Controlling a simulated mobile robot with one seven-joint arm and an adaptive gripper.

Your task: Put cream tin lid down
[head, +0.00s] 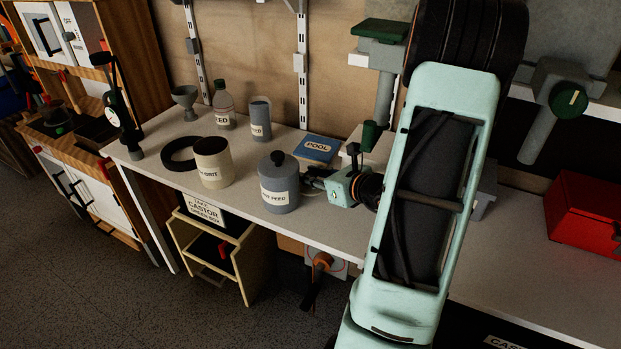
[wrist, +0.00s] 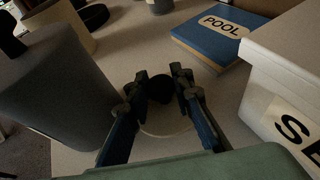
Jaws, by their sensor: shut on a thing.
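The cream tin lid (wrist: 166,124) is a pale disc with a round black knob (wrist: 160,88). In the wrist view my gripper (wrist: 160,74) is shut on the knob, one finger on each side. The disc lies low over the white bench; I cannot tell whether it touches. In the head view my gripper (head: 313,181) is partly hidden just right of the grey feed tin (head: 279,190), and the lid is not clearly seen. The cream tin (head: 213,165) labelled DIRT stands upright with its top open, left of the grey tin.
The grey tin (wrist: 55,95) is close on the left in the wrist view. A blue POOL box (wrist: 212,38) lies behind, and a white box (wrist: 282,75) stands close on the right.

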